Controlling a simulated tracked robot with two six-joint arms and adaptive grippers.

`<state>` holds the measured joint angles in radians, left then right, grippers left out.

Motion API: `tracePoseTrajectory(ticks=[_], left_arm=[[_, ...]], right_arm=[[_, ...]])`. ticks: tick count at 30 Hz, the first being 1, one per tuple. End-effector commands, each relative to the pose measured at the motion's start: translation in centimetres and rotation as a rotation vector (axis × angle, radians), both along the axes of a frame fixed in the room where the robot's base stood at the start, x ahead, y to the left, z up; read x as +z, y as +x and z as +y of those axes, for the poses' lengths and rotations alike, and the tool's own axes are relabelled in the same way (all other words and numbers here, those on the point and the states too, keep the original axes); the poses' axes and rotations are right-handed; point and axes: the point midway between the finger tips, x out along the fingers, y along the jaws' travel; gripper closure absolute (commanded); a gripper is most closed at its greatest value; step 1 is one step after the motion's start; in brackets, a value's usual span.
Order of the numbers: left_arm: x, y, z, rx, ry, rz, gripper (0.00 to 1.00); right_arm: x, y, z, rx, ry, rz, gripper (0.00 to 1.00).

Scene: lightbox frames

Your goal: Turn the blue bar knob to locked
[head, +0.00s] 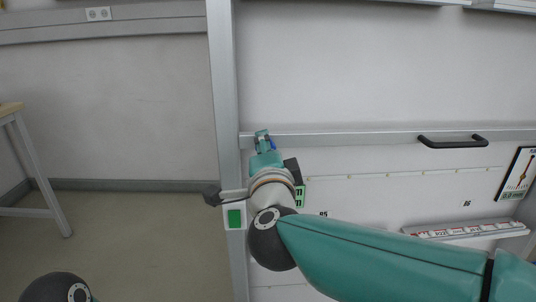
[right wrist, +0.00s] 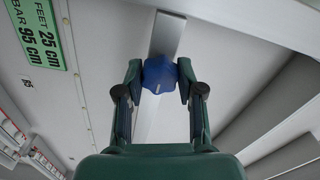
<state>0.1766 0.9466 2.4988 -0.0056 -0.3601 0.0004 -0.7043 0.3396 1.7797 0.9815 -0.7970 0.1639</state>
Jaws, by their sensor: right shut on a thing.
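The blue bar knob (right wrist: 159,74) is on a grey metal rail (right wrist: 166,35) and sits between the two fingers of my right gripper (right wrist: 160,78). The fingers are closed on its sides. A small pale mark shows on the knob's near face. In the head view only a sliver of the knob (head: 273,142) shows beside my right gripper (head: 262,134), which reaches the rail near the upright post. No locked marking is readable near the knob, so its setting cannot be told. My left gripper is out of view.
A black handle (head: 452,142) is on the rail to the right. A green label (right wrist: 39,32) is on the panel. A table (head: 35,175) stands at the left; the floor between is clear.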

Motion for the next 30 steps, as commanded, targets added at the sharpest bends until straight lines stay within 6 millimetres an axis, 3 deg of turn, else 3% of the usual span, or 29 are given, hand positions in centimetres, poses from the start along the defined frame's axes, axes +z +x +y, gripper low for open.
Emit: tracePoseTrajectory(ticks=[15,16,20,30], left_arm=[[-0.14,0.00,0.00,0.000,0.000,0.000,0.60],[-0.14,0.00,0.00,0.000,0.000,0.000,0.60],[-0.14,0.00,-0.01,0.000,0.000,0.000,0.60],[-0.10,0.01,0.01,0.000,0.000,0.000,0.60]], right_arm=[[0.29,0.05,-0.38,-0.009,0.027,-0.004,0.97],[0.30,0.05,-0.38,-0.010,0.027,-0.004,0.59],[0.26,0.03,-0.32,-0.007,0.026,-0.002,0.38],[0.09,-0.10,-0.16,-0.004,0.023,0.000,0.37]])
